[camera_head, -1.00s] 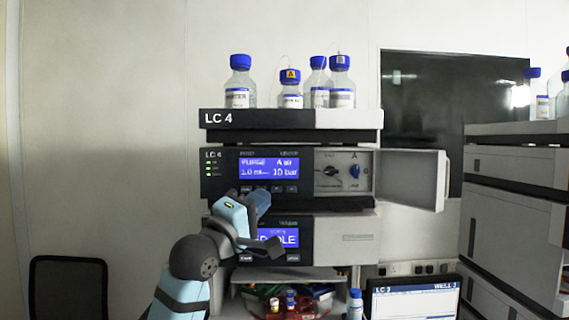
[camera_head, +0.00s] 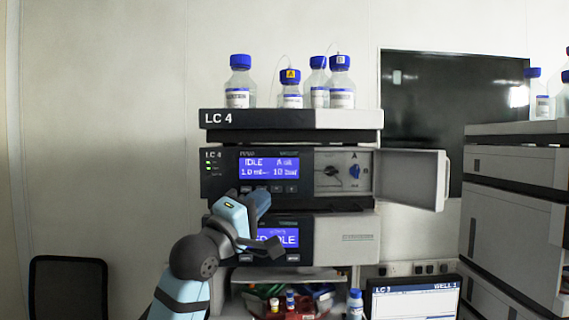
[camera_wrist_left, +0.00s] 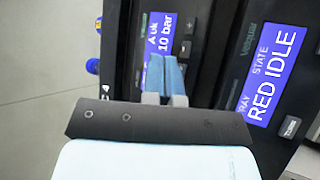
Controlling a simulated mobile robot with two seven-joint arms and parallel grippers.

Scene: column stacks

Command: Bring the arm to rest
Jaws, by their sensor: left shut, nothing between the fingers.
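My left arm comes in from the lower left in the head view. Its left gripper (camera_head: 261,200) is in front of the LC 4 stack, by the lower edge of the upper module (camera_head: 225,184). In the left wrist view the blue fingers of the gripper (camera_wrist_left: 163,72) are together, with nothing between them. The upper module's screen (camera_head: 268,168) reads IDLE. The lower module's screen (camera_head: 282,238) is partly hidden by my arm and ends in IDLE; in the wrist view it reads RED IDLE (camera_wrist_left: 270,80). I cannot tell whether the fingers touch the panel. My right gripper is not seen.
An open door (camera_head: 412,180) sticks out at the right of the upper module. Several blue-capped bottles (camera_head: 341,82) stand on the top tray (camera_head: 348,120). A shelf below holds small vials. A monitor (camera_head: 415,300) and another stack (camera_head: 508,215) are at the right; a chair (camera_head: 68,285) is at the left.

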